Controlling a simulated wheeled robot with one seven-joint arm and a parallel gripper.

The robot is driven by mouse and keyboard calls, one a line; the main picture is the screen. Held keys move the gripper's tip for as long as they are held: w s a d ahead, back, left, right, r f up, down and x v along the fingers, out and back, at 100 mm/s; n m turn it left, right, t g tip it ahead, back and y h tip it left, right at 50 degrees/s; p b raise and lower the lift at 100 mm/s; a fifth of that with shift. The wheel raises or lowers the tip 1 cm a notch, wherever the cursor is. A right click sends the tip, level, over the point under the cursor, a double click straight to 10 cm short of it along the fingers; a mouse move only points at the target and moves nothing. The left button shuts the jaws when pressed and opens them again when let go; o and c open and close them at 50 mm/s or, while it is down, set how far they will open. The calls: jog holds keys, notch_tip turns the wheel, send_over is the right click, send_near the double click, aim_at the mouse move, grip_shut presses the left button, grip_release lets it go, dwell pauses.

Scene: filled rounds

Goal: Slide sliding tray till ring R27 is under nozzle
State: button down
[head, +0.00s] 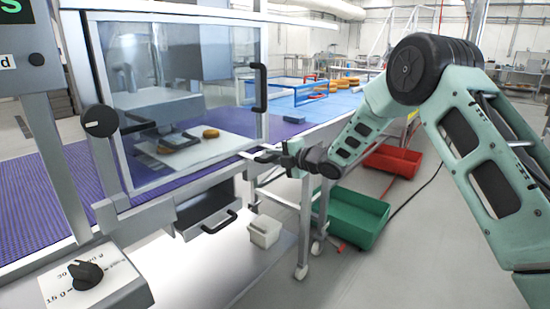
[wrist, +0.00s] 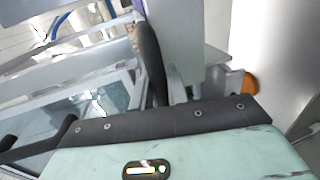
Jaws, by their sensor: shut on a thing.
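The sliding tray (head: 222,150) is a pale flat plate behind the clear guard of the machine. A golden-brown ring (head: 211,133) sits on it towards the back; no label is readable, so I cannot confirm it is R27. Part of another brown round (head: 165,149) shows to the left, partly hidden by a dark fitting (head: 178,140), which may be the nozzle. The ring is right of this fitting, apart from it in the picture. My gripper (head: 266,155) is shut at the tray's right front end, outside the guard; the exact grip is too small to see.
The clear guard (head: 185,60) has a black handle (head: 260,88) near my gripper. A purple belt (head: 55,205) runs through the machine. Below are a drawer (head: 207,212), a white bin (head: 264,231), a green crate (head: 352,216) and a red crate (head: 392,160).

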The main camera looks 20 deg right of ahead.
jog(key=s+a+b, duration=1)
jog(key=a+b, duration=0.1)
jog(key=a, duration=0.3)
jog(key=shift+s+a, duration=0.35)
jog(key=shift+a+f, duration=0.1)
jog(key=shift+f, duration=0.05)
jog(key=c, duration=1.4)
grip_release()
jog(key=shift+s, duration=0.1)
jog(key=v, duration=1.7)
jog(key=shift+s, duration=0.15)
